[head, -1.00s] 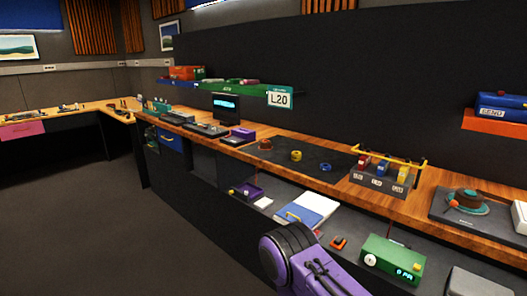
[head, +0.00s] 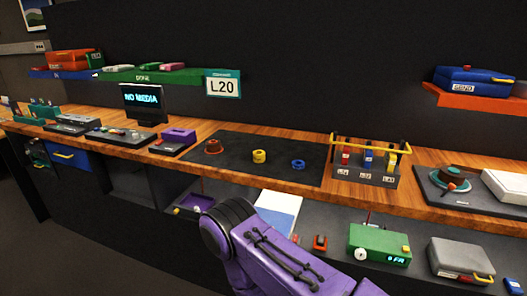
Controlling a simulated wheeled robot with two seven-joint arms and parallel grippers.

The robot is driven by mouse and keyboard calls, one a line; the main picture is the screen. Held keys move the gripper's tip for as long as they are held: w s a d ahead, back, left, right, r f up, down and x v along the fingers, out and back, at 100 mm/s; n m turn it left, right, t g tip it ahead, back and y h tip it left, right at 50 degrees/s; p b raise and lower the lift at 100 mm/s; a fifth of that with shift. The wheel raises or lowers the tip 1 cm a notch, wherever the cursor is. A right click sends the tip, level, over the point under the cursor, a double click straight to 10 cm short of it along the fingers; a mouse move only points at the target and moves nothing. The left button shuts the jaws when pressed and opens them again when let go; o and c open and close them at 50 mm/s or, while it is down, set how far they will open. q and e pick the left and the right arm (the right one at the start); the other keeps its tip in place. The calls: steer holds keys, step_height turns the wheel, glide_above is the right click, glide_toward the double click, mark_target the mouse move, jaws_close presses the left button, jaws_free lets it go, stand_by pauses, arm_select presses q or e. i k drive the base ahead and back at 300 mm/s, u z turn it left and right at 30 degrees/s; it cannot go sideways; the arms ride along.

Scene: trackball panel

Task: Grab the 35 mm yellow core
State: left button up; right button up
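The yellow core (head: 260,156) is a small ring-like piece lying on the dark mat (head: 230,169) on the wooden counter. I cannot read sizes on the cores. A purple arm link of mine covers the lower middle of the head view, below the counter edge. Neither of my grippers shows.
A rack (head: 366,172) with a yellow rail and several coloured pieces stands right of the mat. A monitor (head: 143,103) reads "NO MEDIA". An L20 sign (head: 223,85) hangs behind. A green box (head: 379,244) sits on the lower shelf.

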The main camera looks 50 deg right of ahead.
mark_target(259, 156)
steer(key=z, duration=0.55)
steer(key=i, duration=0.8)
steer(key=z, duration=0.8)
